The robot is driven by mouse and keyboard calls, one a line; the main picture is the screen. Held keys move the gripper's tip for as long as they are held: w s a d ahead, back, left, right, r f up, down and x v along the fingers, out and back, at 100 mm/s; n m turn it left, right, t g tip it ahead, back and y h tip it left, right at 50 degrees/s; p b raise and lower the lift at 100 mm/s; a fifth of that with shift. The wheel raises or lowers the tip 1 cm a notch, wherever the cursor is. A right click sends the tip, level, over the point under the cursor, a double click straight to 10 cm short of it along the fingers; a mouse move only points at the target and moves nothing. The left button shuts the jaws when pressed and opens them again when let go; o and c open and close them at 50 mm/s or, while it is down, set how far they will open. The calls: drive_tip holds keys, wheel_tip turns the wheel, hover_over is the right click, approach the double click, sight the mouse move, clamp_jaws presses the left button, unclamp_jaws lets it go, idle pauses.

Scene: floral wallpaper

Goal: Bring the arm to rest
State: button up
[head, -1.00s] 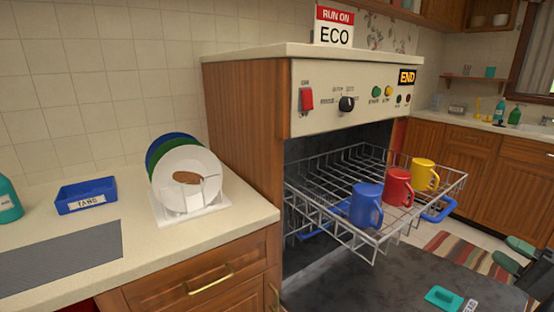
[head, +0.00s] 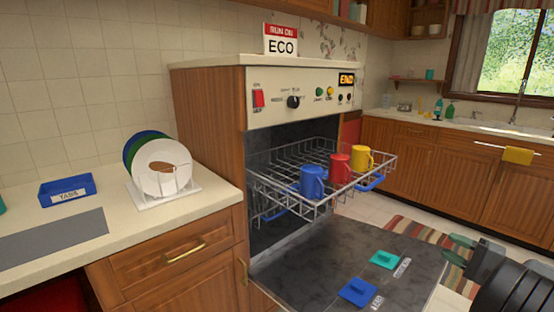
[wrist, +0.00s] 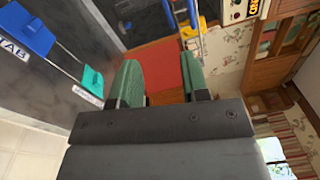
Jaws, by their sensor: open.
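My gripper (wrist: 160,85) shows in the wrist view with its two green fingers apart and nothing between them. My dark arm fills the lower right corner.
The pulled-out rack (head: 265,178) holds a blue mug (head: 312,181), a red mug (head: 340,168) and a yellow mug (head: 361,158). Blue (head: 357,291) and teal (head: 384,259) lids lie on the door. Plates (head: 163,167) stand in a counter rack, near a blue tabs tray (head: 67,190).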

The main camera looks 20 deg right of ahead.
drive_tip(key=a+f+m+g+p, duration=0.2)
drive_tip(key=a+f+g, duration=0.3)
drive_tip(key=f, duration=0.1)
drive_tip(key=w+a+r+n+g+h+p, duration=0.1)
drive_tip(key=a+r+n+g+p, duration=0.15)
drive_tip(key=a+g+p, duration=0.65)
drive_tip(key=s+a+r+n+h+p, duration=0.1)
drive_tip(key=a+r+n+h+p, duration=0.2)
drive_tip(key=a+r+n+p, duration=0.3)
drive_tip(key=s+a+r+n+h+p, duration=0.1)
drive_tip(key=a+r+n+h+p, duration=0.2)
drive_tip(key=a+r, duration=1.1)
drive_tip(key=a+n+p, duration=0.3)
drive_tip(key=a+n, duration=0.3)
drive_tip(key=a, duration=0.1)
drive_tip(key=shift+s+a+t, duration=0.3)
drive_tip(key=shift+s, duration=0.1)
